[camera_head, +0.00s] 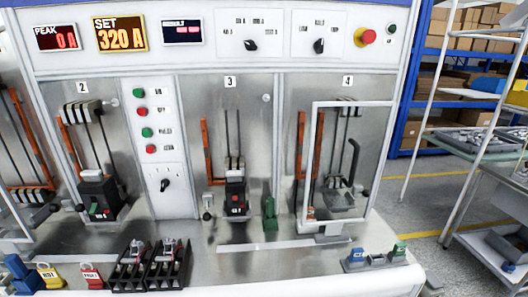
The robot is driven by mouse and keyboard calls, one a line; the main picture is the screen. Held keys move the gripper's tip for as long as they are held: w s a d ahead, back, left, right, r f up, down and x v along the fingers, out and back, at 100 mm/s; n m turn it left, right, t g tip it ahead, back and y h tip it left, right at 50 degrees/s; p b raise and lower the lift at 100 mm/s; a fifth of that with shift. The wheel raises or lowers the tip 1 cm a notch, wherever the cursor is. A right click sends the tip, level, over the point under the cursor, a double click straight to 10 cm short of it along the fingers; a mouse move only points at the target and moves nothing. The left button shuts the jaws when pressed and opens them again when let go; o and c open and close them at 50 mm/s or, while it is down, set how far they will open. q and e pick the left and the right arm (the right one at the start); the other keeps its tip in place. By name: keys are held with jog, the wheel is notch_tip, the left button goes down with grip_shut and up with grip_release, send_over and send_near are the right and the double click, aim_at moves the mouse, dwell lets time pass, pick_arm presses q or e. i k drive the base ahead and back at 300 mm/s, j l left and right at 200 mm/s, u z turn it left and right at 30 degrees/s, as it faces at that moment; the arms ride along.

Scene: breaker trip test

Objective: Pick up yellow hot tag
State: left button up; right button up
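The yellow hot tag (48,277) is a small padlock-shaped tag with dark lettering. It is at the lower left of the head view, on the front ledge of the test bench (250,262). A similar red tag (92,276) with lettering is just to its right, apart from it. A blue block-like object (20,272) is just to its left. Neither of my grippers shows in this view, so their states cannot be seen.
Two black trays (130,272) with breaker-like parts are right of the tags. The panel behind has numbered bays, buttons and a red emergency knob (366,37). Small blue and green clamps (376,256) sit at the ledge's right end. A metal rack (470,150) stands at right.

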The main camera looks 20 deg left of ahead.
aim_at(51, 275)
jog(key=u, duration=2.15)
